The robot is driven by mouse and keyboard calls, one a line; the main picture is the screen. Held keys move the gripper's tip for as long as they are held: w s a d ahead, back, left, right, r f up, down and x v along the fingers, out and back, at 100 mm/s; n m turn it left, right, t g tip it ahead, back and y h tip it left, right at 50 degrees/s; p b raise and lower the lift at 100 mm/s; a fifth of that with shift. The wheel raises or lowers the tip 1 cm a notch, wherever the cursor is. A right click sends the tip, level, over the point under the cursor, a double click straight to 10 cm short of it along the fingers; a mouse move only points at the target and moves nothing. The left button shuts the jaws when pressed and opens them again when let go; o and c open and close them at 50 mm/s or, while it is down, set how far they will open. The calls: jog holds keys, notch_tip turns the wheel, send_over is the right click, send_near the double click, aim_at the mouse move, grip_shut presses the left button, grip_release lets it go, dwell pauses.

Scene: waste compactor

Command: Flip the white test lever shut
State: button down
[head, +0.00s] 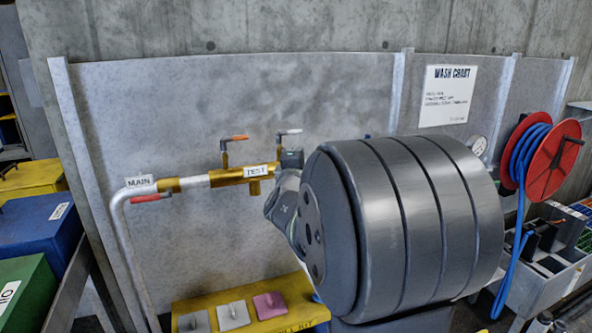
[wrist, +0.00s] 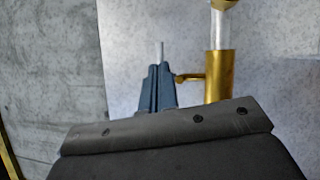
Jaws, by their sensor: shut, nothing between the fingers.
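The white test lever (head: 290,132) shows in the head view as a short, nearly horizontal white handle on a stem. It is at the right end of the brass pipe section with the TEST tag (head: 257,171). My grey arm covers the area just right of and below it. In the wrist view my gripper (wrist: 160,68) has its two dark blue fingers together, empty. A thin pale rod (wrist: 160,50) shows past the fingertips; I cannot tell if it is the lever. A brass fitting (wrist: 218,78) with a side stub stands right of the fingers; contact is unclear.
An orange lever (head: 233,138) stands left of the white one. A red lever (head: 152,197) is by the MAIN tag (head: 140,182). A yellow box (head: 250,312) with several pads is below. A red hose reel (head: 553,160) hangs at the right.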

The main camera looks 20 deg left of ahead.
jog(key=r+v, duration=0.1)
jog(key=v, duration=0.5)
jog(key=shift+s+f, duration=0.25)
jog(key=shift+f, duration=0.3)
jog(key=shift+d, duration=0.1)
jog(key=x, duration=1.3)
jog(key=s+a+m+h, duration=0.1)
jog(key=a+m+h, duration=0.1)
jog(key=h, duration=0.1)
jog(key=s+a+m+h, duration=0.1)
jog(key=h, duration=0.1)
jog(key=shift+s+a+r+t, duration=0.1)
jog(key=shift+s+r+t, duration=0.2)
jog(key=shift+t, duration=0.1)
